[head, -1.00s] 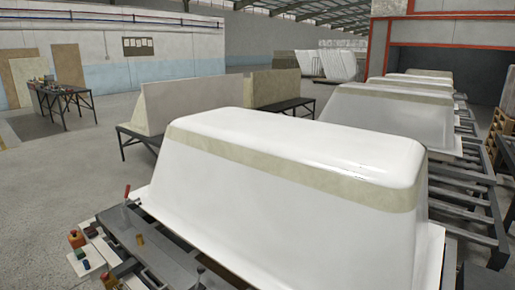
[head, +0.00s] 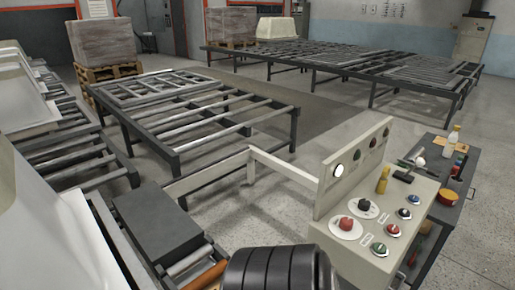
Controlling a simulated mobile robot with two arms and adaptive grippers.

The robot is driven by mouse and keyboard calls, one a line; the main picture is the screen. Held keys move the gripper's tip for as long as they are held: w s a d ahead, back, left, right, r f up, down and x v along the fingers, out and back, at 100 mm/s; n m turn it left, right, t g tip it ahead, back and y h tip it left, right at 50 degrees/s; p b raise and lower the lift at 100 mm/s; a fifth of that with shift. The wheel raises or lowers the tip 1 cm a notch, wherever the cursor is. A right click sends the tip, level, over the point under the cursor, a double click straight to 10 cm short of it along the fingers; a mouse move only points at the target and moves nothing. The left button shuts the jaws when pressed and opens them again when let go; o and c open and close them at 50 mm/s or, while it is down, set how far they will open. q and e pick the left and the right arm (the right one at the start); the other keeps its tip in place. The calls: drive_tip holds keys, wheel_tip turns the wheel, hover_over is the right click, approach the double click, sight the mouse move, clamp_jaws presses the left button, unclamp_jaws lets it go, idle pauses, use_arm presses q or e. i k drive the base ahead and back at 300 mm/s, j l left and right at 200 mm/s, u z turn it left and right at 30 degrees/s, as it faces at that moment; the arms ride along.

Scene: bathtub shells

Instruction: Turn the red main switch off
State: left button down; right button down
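A cream control box (head: 345,248) stands at the lower right with a sloping top. A large red knob (head: 346,224) sits on a round white plate at its left front; it looks like the red main switch, but its setting is too small to read. A black knob (head: 364,206) on a similar white plate is behind it. A smaller red knob (head: 393,229), a green knob (head: 379,248) and a dark knob (head: 404,213) are to the right. On the upright panel (head: 328,190), one lamp (head: 338,171) looks bright white and the others are dark. Neither gripper shows.
A dark cart (head: 460,195) with bottles and tools stands right of the box. A cream rail (head: 285,168) runs left from the panel. A roller table (head: 200,115) and white tub shells (head: 25,95) are at left. Open floor (head: 330,125) lies behind the panel.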

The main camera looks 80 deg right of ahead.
sight(346, 223)
drive_tip(key=k+z, duration=0.1)
drive_tip(key=z, duration=3.05)
drive_tip(key=l+u, duration=0.15)
drive_tip(key=u, duration=0.2)
drive_tip(key=l+u, duration=0.2)
drive_tip(key=u, duration=0.15)
drive_tip(key=l+u, duration=0.2)
drive_tip(key=u, duration=0.15)
drive_tip(key=i, duration=0.05)
